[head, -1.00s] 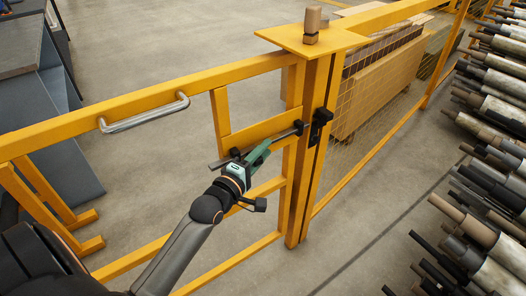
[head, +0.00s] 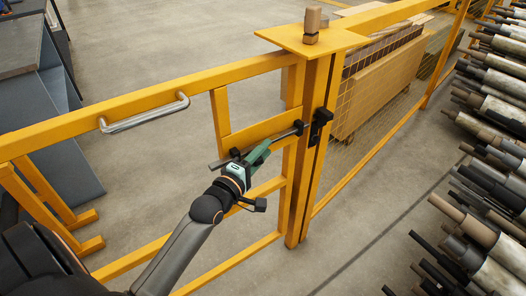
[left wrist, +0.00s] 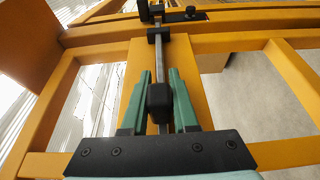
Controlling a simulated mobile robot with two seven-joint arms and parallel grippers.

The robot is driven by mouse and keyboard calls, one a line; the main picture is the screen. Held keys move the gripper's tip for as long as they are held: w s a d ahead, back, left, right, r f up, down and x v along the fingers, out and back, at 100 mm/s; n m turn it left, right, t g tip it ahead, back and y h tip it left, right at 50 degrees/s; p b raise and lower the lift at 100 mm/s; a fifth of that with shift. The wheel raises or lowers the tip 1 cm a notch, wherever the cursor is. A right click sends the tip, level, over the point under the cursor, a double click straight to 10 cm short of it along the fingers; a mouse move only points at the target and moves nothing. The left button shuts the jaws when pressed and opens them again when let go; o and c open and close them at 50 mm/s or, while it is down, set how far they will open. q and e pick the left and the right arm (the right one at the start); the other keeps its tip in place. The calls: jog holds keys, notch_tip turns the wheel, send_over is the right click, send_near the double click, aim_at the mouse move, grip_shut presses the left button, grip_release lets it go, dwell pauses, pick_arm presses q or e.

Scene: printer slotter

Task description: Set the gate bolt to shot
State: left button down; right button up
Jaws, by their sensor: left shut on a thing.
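The gate bolt is a grey metal rod (head: 284,136) lying along the yellow gate's plate, with a black guide (head: 299,127) near the gate's edge. A black keeper (head: 320,118) sits on the yellow post. My left gripper (head: 263,151) has green fingers and is at the bolt's handle. In the left wrist view, its fingers (left wrist: 160,92) stand on both sides of the black bolt knob (left wrist: 160,103), shut on it. The rod also shows there (left wrist: 165,60), running through the guide (left wrist: 158,34) toward the keeper. I cannot tell clearly whether its tip is inside the keeper. My right gripper is not in view.
The gate has a grey pull handle (head: 145,112) on its top rail (head: 190,83). A wooden block stands on the post's top plate (head: 300,40). Racked rolls (head: 490,190) fill the right side. Mesh fence and stacked boards (head: 375,85) are behind the post.

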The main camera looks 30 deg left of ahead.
aim_at(287, 136)
pick_arm(q)
jog(key=shift+w, duration=0.1)
jog(key=w, duration=0.1)
jog(key=w+d+p, duration=0.1)
jog(key=w+p, duration=0.1)
jog(key=w, duration=0.1)
jog(key=shift+w+d+r, duration=0.1)
jog(key=shift+d, duration=0.3)
jog(key=shift+w+d, duration=0.1)
jog(key=shift+w, duration=0.15)
jog(key=c, duration=1.2)
grip_release()
jog(key=o, duration=0.3)
jog(key=shift+w+d, duration=0.1)
jog(key=shift+w, duration=0.1)
jog(key=shift+o, duration=1)
jog(key=shift+s, duration=0.1)
